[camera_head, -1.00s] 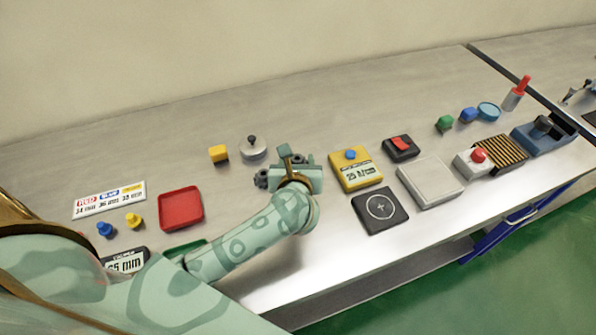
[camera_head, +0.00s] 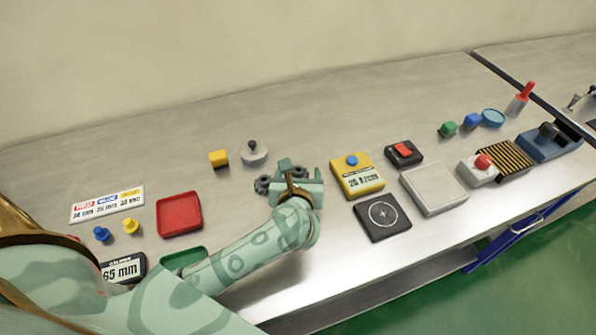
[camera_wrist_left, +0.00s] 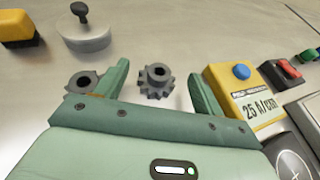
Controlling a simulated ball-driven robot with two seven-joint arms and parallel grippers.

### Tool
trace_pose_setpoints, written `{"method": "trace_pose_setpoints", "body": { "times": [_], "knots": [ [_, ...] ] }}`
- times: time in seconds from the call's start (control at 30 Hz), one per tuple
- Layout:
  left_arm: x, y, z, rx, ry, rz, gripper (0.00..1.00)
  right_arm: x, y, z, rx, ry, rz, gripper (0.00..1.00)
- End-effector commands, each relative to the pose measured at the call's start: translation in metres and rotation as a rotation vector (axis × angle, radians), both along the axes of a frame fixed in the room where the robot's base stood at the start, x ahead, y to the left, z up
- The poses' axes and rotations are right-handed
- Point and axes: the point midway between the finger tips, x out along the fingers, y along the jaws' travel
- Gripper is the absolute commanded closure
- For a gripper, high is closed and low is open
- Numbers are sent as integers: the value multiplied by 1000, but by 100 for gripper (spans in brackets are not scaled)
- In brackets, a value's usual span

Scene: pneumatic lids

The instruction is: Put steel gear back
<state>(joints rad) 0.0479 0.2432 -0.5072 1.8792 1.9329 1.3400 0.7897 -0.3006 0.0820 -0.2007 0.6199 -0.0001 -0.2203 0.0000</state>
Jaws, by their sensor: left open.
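A dark grey toothed gear (camera_wrist_left: 155,80) with a raised hub lies on the bench between the open fingers of my left gripper (camera_wrist_left: 160,72) in the left wrist view. I cannot tell whether a finger touches it. A second dark grey round part (camera_wrist_left: 84,82) with a hole lies just outside the left finger, partly hidden by it. In the head view my left gripper (camera_head: 290,184) is low over the bench and hides most of the gears; dark toothed edges (camera_head: 262,185) show at its left. My right gripper is not in view.
A grey knobbed weight (camera_head: 254,154) and yellow block (camera_head: 219,158) stand behind. A red tray (camera_head: 180,214) and green tray (camera_head: 184,259) lie left. The yellow meter (camera_head: 357,176), black crosshair pad (camera_head: 382,214) and pale plate (camera_head: 433,188) are right. Bare bench lies behind.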

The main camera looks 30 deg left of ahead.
Motion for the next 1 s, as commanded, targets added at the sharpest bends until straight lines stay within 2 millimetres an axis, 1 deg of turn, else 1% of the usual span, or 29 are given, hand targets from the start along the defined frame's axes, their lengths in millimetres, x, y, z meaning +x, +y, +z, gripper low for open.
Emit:
{"method": "trace_pose_setpoints", "body": {
  "times": [0.1, 0.3, 0.43, 0.6, 1.0],
  "knots": [
    [-22, -11, 11, -4, 0, -1, 31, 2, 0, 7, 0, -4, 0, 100],
    [-62, -30, 29, -3, 1, -1, 31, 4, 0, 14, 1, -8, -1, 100],
    [-80, -38, 37, -1, 0, 0, 31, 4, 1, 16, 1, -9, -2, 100],
    [-90, -44, 42, 0, 0, 0, 31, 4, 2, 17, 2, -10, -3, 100],
    [-91, -44, 42, 0, -1, 0, 31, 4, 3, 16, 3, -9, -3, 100]
  ]
}}
